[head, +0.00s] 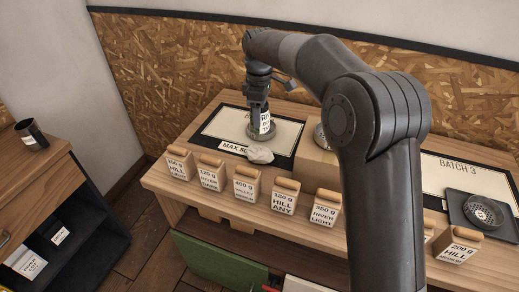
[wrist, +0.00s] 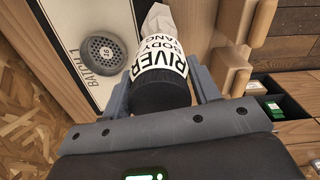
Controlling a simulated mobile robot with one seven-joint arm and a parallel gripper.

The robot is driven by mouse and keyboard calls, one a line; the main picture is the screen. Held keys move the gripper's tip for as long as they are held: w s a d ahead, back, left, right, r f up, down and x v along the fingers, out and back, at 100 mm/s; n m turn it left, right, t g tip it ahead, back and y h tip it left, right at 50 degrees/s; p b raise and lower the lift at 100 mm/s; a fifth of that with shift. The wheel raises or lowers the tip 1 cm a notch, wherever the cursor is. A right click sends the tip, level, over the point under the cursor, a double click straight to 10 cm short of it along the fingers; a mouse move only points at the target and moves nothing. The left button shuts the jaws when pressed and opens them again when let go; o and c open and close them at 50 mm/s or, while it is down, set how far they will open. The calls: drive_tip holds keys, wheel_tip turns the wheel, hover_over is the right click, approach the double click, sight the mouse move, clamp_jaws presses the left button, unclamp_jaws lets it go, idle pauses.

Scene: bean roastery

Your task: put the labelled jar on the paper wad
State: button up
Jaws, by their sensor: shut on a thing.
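The labelled jar (head: 266,122) has a dark lid and a white label. In the wrist view the jar (wrist: 162,66) reads "RIVER BODY TANG" and sits between both fingers of my gripper (wrist: 161,88). My gripper (head: 259,108) points down and is shut on the jar above the Batch 1 board. The paper wad (head: 260,155) is a pale crumpled lump at the front edge of that board, just in front of the jar in the head view. In the wrist view the wad (wrist: 157,20) shows beyond the jar, partly hidden by it.
A round grey disc (wrist: 103,51) lies on the Batch 1 board (wrist: 78,22). Several labelled wooden-topped containers (head: 245,186) line the bench's front edge. A wooden block (head: 316,160) stands right of the wad. The Batch 3 board (head: 447,174) lies further right, partly behind my arm.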

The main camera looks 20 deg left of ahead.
wheel_tip(320, 180, down, 10)
drive_tip(key=shift+r, duration=0.15)
idle(0.3)
drive_tip(key=o, duration=1.1)
wheel_tip(320, 180, up, 12)
